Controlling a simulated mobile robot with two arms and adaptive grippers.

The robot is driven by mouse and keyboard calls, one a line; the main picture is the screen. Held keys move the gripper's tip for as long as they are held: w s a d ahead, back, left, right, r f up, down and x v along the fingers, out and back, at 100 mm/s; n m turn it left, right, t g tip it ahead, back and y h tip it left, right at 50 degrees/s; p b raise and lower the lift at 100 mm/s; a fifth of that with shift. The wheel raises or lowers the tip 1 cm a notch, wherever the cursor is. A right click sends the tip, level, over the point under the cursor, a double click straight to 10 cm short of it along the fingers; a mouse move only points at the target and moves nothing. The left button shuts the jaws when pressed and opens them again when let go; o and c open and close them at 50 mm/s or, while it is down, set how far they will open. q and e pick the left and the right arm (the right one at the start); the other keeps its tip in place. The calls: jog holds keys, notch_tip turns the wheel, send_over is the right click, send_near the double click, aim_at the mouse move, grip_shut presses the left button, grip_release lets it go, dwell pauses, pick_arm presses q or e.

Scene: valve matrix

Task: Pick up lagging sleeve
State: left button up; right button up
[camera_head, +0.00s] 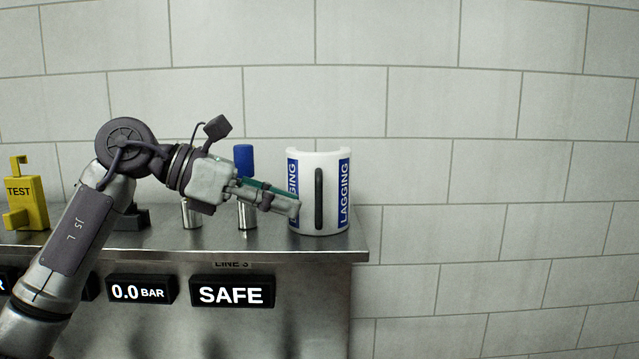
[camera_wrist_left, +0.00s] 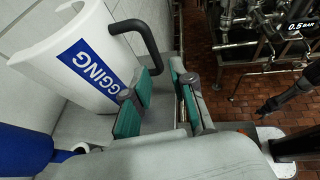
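The lagging sleeve (camera_head: 333,158) is a white, upright half-round shell with blue LAGGING labels and a dark vertical bar handle (camera_head: 319,198). It stands at the right end of the metal bench top. My left gripper (camera_head: 294,207) is in front of the sleeve's left side, with its fingertips just left of the handle. In the left wrist view the green-padded fingers of the left gripper (camera_wrist_left: 162,78) are apart with nothing between them. The handle (camera_wrist_left: 147,42) lies just beyond the fingertips there, beside the sleeve (camera_wrist_left: 70,60).
The metal bench (camera_head: 310,242) ends just right of the sleeve. A blue-topped post (camera_head: 244,160) stands left of it, partly behind my arm. A yellow TEST block (camera_head: 22,200) is at far left. SAFE (camera_head: 231,294) and 0.0 BAR (camera_head: 140,292) displays sit on the bench front.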

aim_at(320, 212)
pick_arm(q)
jog(key=p+x, duration=0.2)
jog(key=x, duration=0.1)
jog(key=shift+w+d+r, duration=0.1)
jog(key=shift+w+r, duration=0.1)
jog(key=shift+r, duration=0.1)
jog(key=p+x, duration=0.1)
jog(key=x, duration=0.1)
jog(key=shift+d+f, duration=0.2)
jog(key=shift+d, duration=0.05)
jog(key=shift+w+d+f, duration=0.1)
jog(key=shift+d+f, duration=0.05)
jog(key=shift+d, duration=0.1)
jog(key=shift+f, duration=0.1)
jog(key=shift+a, duration=0.15)
jog(key=c, duration=0.3)
grip_shut()
pick_arm(e)
jog(key=w+r, duration=0.2)
jog(key=r, duration=0.1)
jog(key=shift+w+r, duration=0.15)
jog(key=shift+r, duration=0.05)
